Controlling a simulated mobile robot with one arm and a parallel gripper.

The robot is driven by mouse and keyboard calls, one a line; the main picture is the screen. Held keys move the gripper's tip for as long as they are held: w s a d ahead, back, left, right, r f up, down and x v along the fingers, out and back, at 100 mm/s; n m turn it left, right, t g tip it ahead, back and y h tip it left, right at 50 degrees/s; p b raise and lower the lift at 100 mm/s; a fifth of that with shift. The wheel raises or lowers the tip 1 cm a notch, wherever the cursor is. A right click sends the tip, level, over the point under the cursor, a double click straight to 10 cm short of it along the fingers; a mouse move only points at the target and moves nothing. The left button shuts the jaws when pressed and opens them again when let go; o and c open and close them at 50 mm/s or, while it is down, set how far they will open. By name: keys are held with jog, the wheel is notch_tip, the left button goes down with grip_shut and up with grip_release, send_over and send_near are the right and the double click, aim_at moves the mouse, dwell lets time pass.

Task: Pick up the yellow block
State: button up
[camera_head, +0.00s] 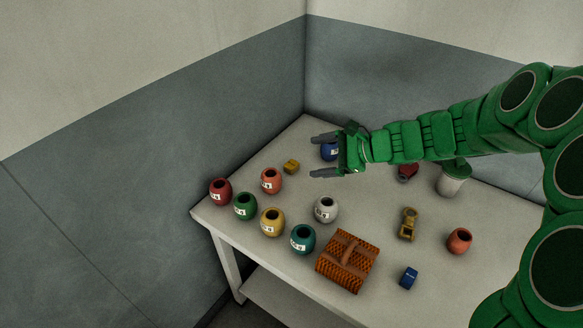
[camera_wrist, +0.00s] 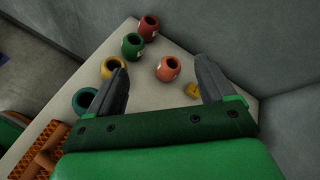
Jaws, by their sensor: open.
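The yellow block (camera_head: 291,166) is small and lies on the white table near its back left edge. My gripper (camera_head: 322,155) is open and empty, to the right of the block in the head view, with its fingers pointing left. In the wrist view, the yellow block (camera_wrist: 193,90) lies close beside the right finger, which hides part of it. The gripper (camera_wrist: 161,65) appears above the table, apart from the block.
An orange jar (camera_head: 271,180) stands near the block, and a blue jar (camera_head: 329,152) is partly hidden by my gripper. Several other jars and an orange-brown basket (camera_head: 346,262) stand on the table (camera_head: 375,205). Walls meet behind the table.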

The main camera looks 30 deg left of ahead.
jog(key=w+a+f+m+t+y, duration=0.2)
jog(key=w+a+f+m, duration=0.4)
jog(key=w+a+f, duration=0.4)
jog(key=m+t, duration=0.2)
jog(key=m, duration=0.2)
send_near(293, 165)
jog(key=a, duration=0.1)
jog(key=a+f, duration=0.1)
jog(key=shift+s+a+h, duration=0.2)
jog(key=shift+a+h, duration=0.05)
jog(key=shift+h, duration=0.15)
jog(key=shift+w+a+f+m+t, duration=0.15)
jog(key=shift+a+f, duration=0.15)
jog(key=shift+a, duration=0.3)
jog(key=shift+a+f+m+t, duration=0.15)
jog(key=shift+a+f, duration=0.1)
jog(key=shift+a, duration=0.3)
jog(key=shift+r+x, duration=0.15)
jog(key=shift+x, duration=1.2)
jog(key=shift+r+x, duration=0.1)
jog(key=shift+x, duration=1.2)
jog(key=shift+w+a, duration=0.1)
jog(key=shift+w, duration=0.05)
jog(key=c, duration=1.1)
jog(key=shift+r, duration=0.1)
